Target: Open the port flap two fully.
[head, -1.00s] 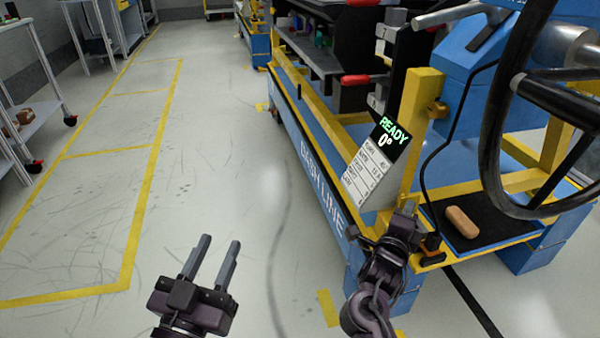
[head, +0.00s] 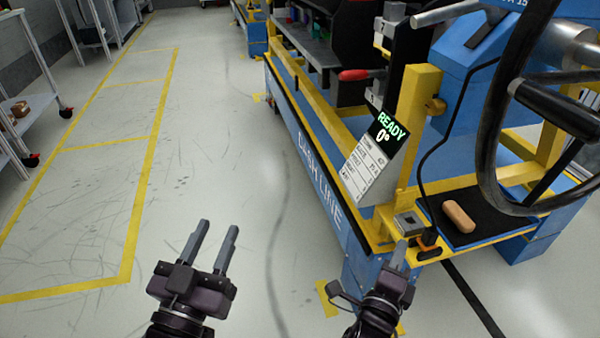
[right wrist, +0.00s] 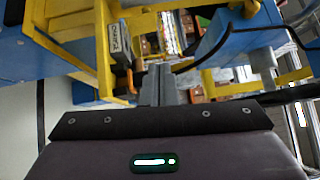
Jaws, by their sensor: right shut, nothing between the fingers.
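I cannot make out a port flap marked two in either view. The blue and yellow dash line cart (head: 318,180) stands right of centre in the head view. A sign reading READY and 0° (head: 374,150) leans at its near end. My right gripper (head: 399,247) is shut and empty, low beside the cart's near corner. Its closed fingers (right wrist: 158,84) also show in the right wrist view, pointing toward the yellow frame. My left gripper (head: 218,226) is open and empty above the bare floor, left of the cart.
A grey block (head: 408,224) sits on the yellow frame just above my right gripper. Beside it, a tan rounded bar (head: 459,216) lies on a black mat (head: 490,226). The steering wheel (head: 485,150) overhangs at right. The floor at left is clear up to the shelves (head: 20,120).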

